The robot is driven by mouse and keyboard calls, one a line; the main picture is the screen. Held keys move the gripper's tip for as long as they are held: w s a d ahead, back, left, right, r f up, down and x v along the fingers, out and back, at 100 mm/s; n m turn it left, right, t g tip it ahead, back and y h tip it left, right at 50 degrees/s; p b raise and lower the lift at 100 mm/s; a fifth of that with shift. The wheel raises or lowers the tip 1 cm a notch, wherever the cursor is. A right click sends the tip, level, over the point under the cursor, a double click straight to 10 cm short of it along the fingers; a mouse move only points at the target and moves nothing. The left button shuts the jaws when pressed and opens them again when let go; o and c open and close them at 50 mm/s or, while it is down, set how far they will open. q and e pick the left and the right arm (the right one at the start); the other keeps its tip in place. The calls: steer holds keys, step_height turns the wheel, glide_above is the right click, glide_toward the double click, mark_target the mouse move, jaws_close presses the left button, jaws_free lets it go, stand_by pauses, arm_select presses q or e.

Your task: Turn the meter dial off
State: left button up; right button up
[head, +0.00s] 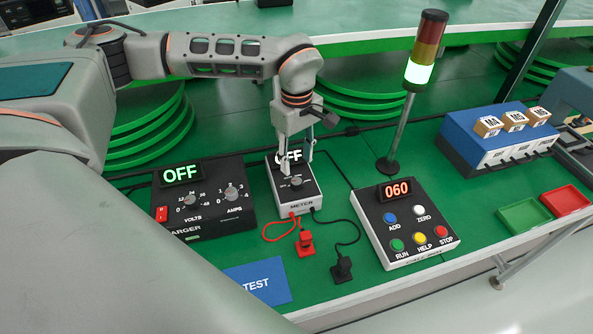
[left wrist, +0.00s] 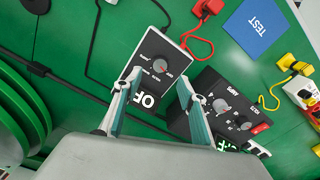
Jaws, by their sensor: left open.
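The meter (head: 308,201) is a small black and white box on the green bench, and its display reads OFF, partly covered by a finger in the head view. Its round grey dial (head: 296,182) sits on the top face and also shows in the left wrist view (left wrist: 160,65). My left gripper (head: 297,167) points down over the meter. Its fingers are apart and empty, and in the left wrist view the gripper (left wrist: 153,86) has the dial just beyond its fingertips. I see no clear contact with the dial. My right gripper is not in view.
A black charger box (head: 210,215) with OFF lit stands left of the meter. A button panel (head: 405,225) reading 060 stands to the right, beside a lit signal tower (head: 420,72). Red (head: 306,243) and black (head: 342,268) plugs lie in front on leads, near a blue TEST mat (head: 259,282).

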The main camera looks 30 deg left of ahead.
arm_select(q)
steer(key=shift+r, duration=2.3)
